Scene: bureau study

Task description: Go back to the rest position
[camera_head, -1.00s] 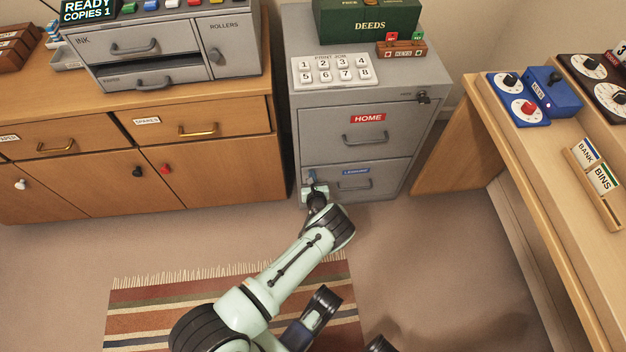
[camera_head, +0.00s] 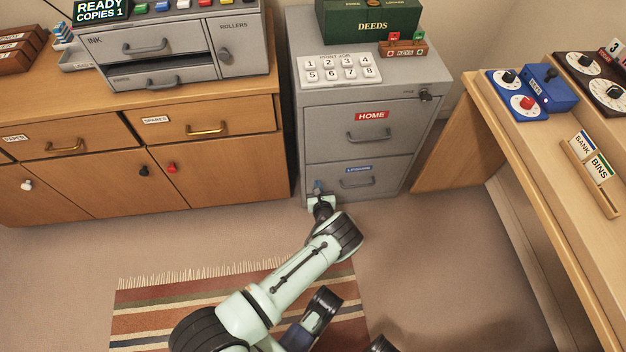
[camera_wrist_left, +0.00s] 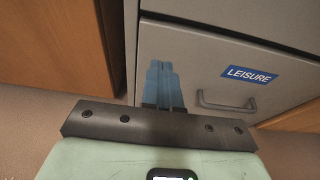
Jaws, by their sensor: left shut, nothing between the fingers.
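My left gripper (camera_head: 317,186) is low in front of the grey filing cabinet (camera_head: 318,131), near the left side of its lower drawer. In the left wrist view its blue fingers (camera_wrist_left: 161,82) are together with nothing between them. They point toward the drawer front, left of the blue LEISURE label (camera_wrist_left: 249,76) and the drawer handle (camera_wrist_left: 226,103). I cannot tell whether the fingertips touch the cabinet. Both cabinet drawers look shut. My right gripper cannot be made out in the head view.
A wooden sideboard (camera_head: 215,173) with a grey printer (camera_head: 237,57) stands left of the cabinet. A wooden desk (camera_head: 535,140) runs along the right. A striped rug (camera_head: 140,318) lies on the floor, with open carpet (camera_head: 440,260) to its right.

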